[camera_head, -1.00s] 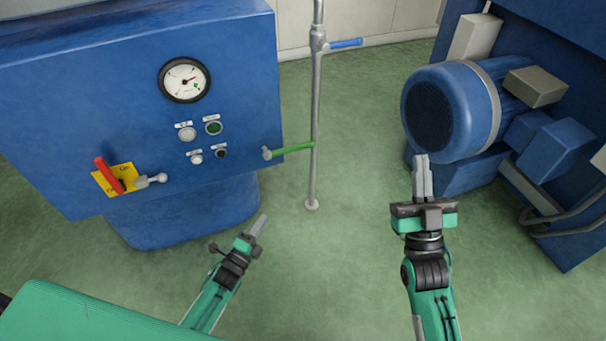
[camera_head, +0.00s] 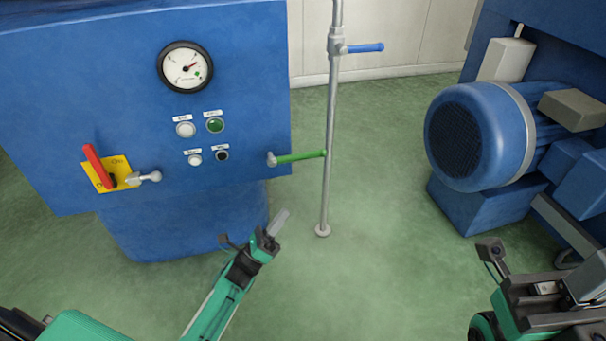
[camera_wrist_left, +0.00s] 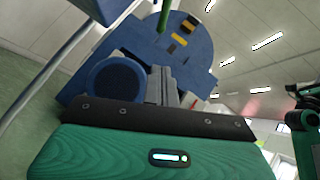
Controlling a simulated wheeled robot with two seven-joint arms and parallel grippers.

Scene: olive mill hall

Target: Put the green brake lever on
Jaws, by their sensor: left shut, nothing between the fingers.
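The green brake lever (camera_head: 300,156) is a slim bar with a grey knob at its left end.
A blue lever (camera_head: 363,48) sits higher on the pole. The blue cabinet (camera_head: 60,60) carries a gauge (camera_head: 185,67), several buttons and a red handle (camera_head: 98,165) on a yellow plate. A blue motor (camera_head: 480,135) stands right. Green floor (camera_head: 390,220) between is clear.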

